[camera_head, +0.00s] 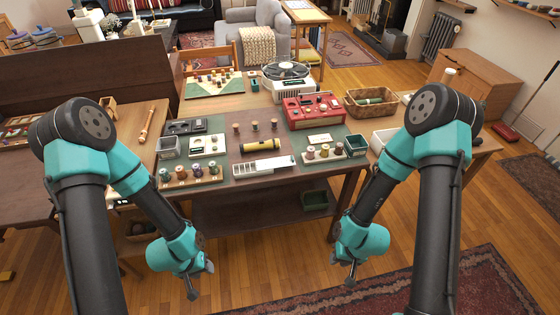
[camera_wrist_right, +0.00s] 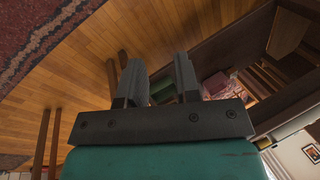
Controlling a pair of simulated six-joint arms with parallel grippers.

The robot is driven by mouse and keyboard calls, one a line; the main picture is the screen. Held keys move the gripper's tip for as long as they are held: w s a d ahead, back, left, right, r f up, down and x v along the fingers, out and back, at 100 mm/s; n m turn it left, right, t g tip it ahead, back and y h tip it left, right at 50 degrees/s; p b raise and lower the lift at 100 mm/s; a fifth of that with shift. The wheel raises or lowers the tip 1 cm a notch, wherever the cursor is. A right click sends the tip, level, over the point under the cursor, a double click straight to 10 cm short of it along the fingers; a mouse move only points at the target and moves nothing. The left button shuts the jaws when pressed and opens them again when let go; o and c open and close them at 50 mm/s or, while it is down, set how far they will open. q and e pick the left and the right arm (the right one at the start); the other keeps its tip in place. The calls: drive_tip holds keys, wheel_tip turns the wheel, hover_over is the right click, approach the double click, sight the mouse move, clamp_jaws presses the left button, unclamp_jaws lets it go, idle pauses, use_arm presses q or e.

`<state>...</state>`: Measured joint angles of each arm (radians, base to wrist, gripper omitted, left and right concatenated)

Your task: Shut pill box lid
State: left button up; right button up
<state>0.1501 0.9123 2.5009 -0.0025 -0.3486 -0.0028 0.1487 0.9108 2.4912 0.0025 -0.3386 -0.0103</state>
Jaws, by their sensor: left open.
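A long white box with small compartments (camera_head: 250,168), which looks like the pill box, lies near the front edge of the table. Its lid position is too small to tell for sure. My left gripper (camera_head: 193,284) hangs low in front of the table, open and empty, below and left of the box. My right gripper (camera_head: 350,274) hangs low in front of the table to the right, well apart from the box. In the right wrist view its two fingers (camera_wrist_right: 160,84) are apart with nothing between them.
On the table (camera_head: 215,142) stand spool-like pieces on a wooden rack (camera_head: 190,180), a yellow-and-black cylinder (camera_head: 261,146), a red case (camera_head: 315,110), a green box (camera_head: 355,146), a wicker basket (camera_head: 371,102) and a turntable (camera_head: 287,78).

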drive_tip(key=shift+n+t, duration=0.4)
drive_tip(key=shift+n, duration=0.2)
drive_tip(key=w, duration=0.4)
drive_tip(key=w+r, duration=0.1)
drive_tip(key=w, duration=0.2)
drive_tip(key=w+r, duration=0.1)
drive_tip(key=w, duration=0.3)
drive_tip(key=shift+w, duration=0.3)
clamp_jaws()
drive_tip(key=w+a+r+n+t+y, duration=0.1)
drive_tip(key=w+a+r, duration=0.1)
drive_tip(key=w+r, duration=0.7)
drive_tip(key=w+a+r+n+t+y, duration=0.1)
drive_tip(key=w+a+r+n, duration=0.1)
drive_tip(key=w+r, duration=0.7)
drive_tip(key=w, duration=0.4)
drive_tip(key=shift+r+y, duration=0.3)
drive_tip(key=shift+w, duration=0.1)
